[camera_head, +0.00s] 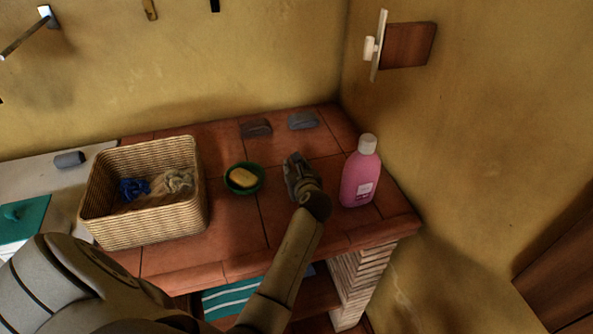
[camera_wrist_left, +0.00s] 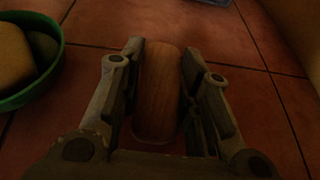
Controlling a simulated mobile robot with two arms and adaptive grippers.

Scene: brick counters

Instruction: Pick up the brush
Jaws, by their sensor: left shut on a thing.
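The brush (camera_wrist_left: 158,95) shows in the left wrist view as a rounded wooden block, lengthwise between my fingers. My left gripper (camera_wrist_left: 163,75) is shut on it, with a finger on each long side. In the head view my left gripper (camera_head: 296,172) is low over the red tiled counter (camera_head: 238,225), between the green bowl and the pink bottle. There the brush is hidden by the hand. I cannot tell whether it still touches the tiles. The brush's underside is hidden. My right gripper is not in view.
A green bowl (camera_head: 231,186) with a yellow sponge (camera_head: 243,177) is left of the hand. A pink bottle (camera_head: 360,182) stands close on the right. A wicker basket (camera_head: 150,228) with cloths stands farther left.

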